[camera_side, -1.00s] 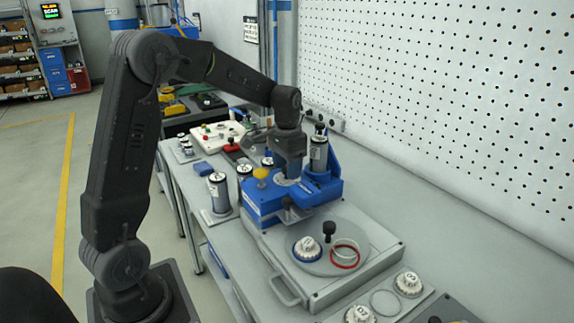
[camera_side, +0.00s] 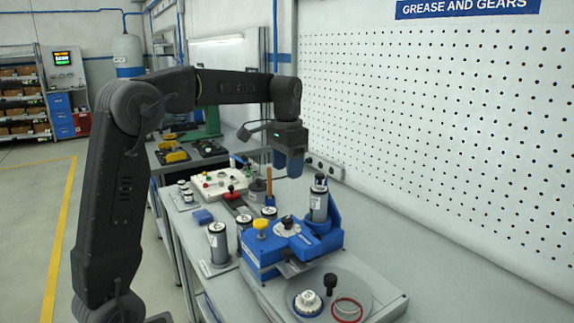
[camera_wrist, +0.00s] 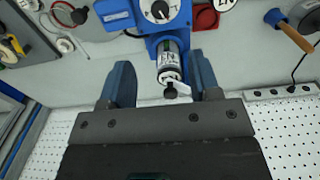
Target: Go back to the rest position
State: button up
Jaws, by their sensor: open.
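My gripper (camera_side: 288,165) hangs in the air above the bench, higher than the blue fixture (camera_side: 325,242) and behind it in the side view. Its blue fingers point down. In the wrist view my gripper (camera_wrist: 160,85) has its two fingers spread apart with nothing held between them. A grey cylinder with a white label (camera_side: 318,203) stands upright in the blue fixture. In the wrist view this cylinder (camera_wrist: 168,58) shows beyond the gap between the fingers, apart from them.
A grey base plate (camera_side: 385,312) with a white dial, a black knob and a red ring is at the front. Several labelled cylinders (camera_side: 218,243) stand left of the fixture. A white control box (camera_side: 217,183) sits farther back. The pegboard wall (camera_side: 430,120) bounds the right side.

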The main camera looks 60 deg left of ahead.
dwell(0.4)
jog(key=s+d+r+t, duration=0.1)
jog(key=s+d+t, duration=0.2)
jog(key=s+d, duration=0.75)
jog(key=s+d+f+t, duration=0.2)
jog(key=s+d+f, duration=0.4)
jog(key=s, duration=0.4)
jog(key=shift+s+t, duration=0.2)
jog(key=shift+t, duration=0.1)
jog(key=shift+d, duration=0.1)
jog(key=shift+c, duration=0.2)
